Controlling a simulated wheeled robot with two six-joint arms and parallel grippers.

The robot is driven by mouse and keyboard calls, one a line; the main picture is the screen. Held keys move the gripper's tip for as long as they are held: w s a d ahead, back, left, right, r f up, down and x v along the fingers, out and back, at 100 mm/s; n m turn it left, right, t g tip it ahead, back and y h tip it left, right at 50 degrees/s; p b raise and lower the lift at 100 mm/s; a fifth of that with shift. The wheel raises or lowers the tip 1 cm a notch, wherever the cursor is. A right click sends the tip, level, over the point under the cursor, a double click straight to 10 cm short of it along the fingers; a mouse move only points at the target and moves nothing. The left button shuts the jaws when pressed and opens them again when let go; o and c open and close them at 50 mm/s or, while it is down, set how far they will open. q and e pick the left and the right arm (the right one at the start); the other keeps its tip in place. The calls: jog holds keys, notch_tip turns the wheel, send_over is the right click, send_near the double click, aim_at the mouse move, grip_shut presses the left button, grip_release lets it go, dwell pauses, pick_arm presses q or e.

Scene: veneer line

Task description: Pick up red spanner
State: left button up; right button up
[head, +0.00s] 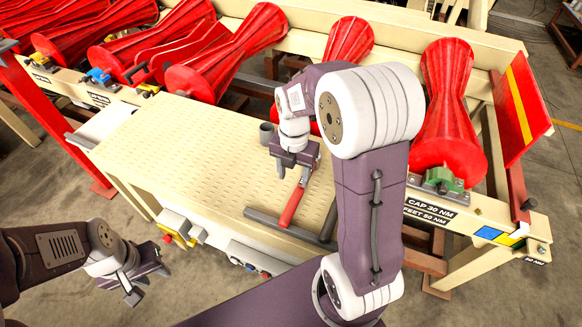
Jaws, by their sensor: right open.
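The red spanner (293,206) lies on the cream perforated table, its red handle pointing toward the front edge. Its upper end runs up to the right finger of my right gripper (293,174) and is partly hidden there. My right gripper is open and points down over the table, just behind the handle. I cannot tell whether the finger touches the spanner. My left gripper (149,284) is open and empty, off the table's front left side, above the floor.
A dark grey bar (284,229) lies along the table's front edge near the handle. Red rollers (445,110) line the back. The table's left half (180,150) is clear. Control boxes (250,258) hang below the front edge.

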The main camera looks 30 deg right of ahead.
aim_at(297, 193)
jog(key=shift+s, duration=0.1)
jog(key=s+f, duration=0.2)
jog(key=shift+f, duration=0.3)
jog(key=shift+w+f, duration=0.45)
jog(key=shift+f, duration=0.1)
jog(key=f, duration=0.2)
jog(key=f+p, duration=0.1)
jog(key=f, duration=0.1)
jog(key=shift+s+d, duration=0.2)
jog(key=shift+s, duration=0.05)
jog(key=shift+f, duration=0.35)
pick_arm(q)
jog(key=shift+s+r, duration=0.75)
jog(key=shift+r, duration=0.05)
pick_arm(e)
jog(key=shift+f, duration=0.1)
jog(key=shift+w, duration=0.1)
jog(key=c, duration=0.7)
grip_shut()
